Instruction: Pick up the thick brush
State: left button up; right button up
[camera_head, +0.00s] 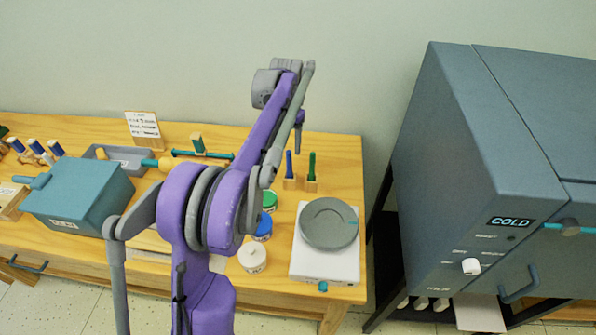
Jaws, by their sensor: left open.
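Two slim upright items, which look like brushes or tools, stand in small wooden holders on the right half of the table: a blue one (289,163) and a green one (311,165). I cannot tell which, if either, is the thick brush. Several blue-topped items (37,146) stand at the table's far left. My purple and grey left arm rises across the middle. Its left gripper (298,140) is open, small in view and partly merged with the arm links. It appears above and behind the blue and green items, apart from them. My right gripper is not in view.
A white scale with a grey round plate (329,223) stands at the table's right. Green, blue and white jars (252,259) stand beside it. A teal box (78,196), a grey tray (130,156) and a card (143,125) are at left. A large grey kiln (450,170) stands right.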

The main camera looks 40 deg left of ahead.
aim_at(289, 167)
pick_arm(q)
notch_tip(289, 167, down, 4)
jog(key=shift+s+a+r, duration=0.1)
jog(key=f, duration=0.5)
jog(key=shift+s+d+f, duration=0.1)
jog(key=shift+d+f, duration=0.15)
jog(key=shift+f, duration=0.1)
grip_shut()
